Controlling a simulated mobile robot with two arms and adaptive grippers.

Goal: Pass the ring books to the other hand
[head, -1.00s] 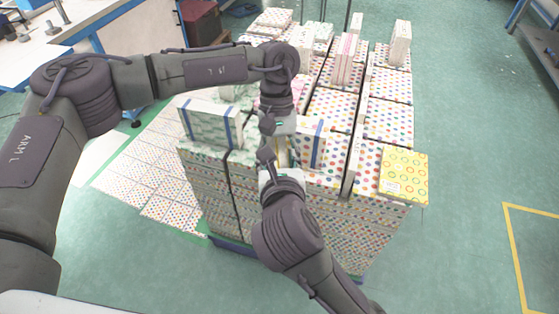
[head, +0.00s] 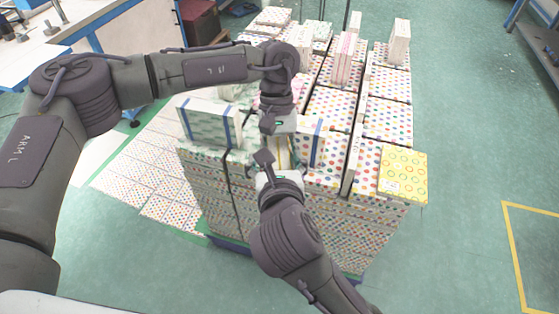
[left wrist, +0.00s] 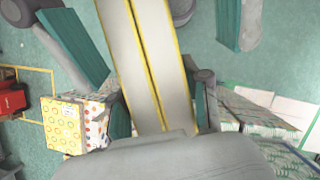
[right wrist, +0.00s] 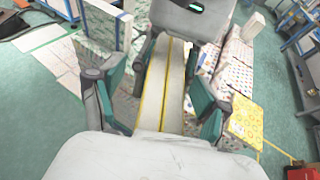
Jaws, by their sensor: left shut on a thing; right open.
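The ring books (head: 284,152) are a flat pair, pale with yellow edges. They also show in the left wrist view (left wrist: 147,60) and in the right wrist view (right wrist: 164,85). My left gripper (head: 281,135) is shut on the ring books and holds them above the stacks. My right gripper (head: 280,168) faces it from below in the head view. Its teal-padded fingers are open and stand on either side of the ring books, with gaps visible in the right wrist view. The arms hide part of the books in the head view.
Large dotted stacks (head: 388,118) stand below and behind the grippers. A blue-banded bundle (head: 208,126) stands at left and another (head: 316,142) stands close at right. A yellow patterned pack (head: 403,174) lies at the right corner.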

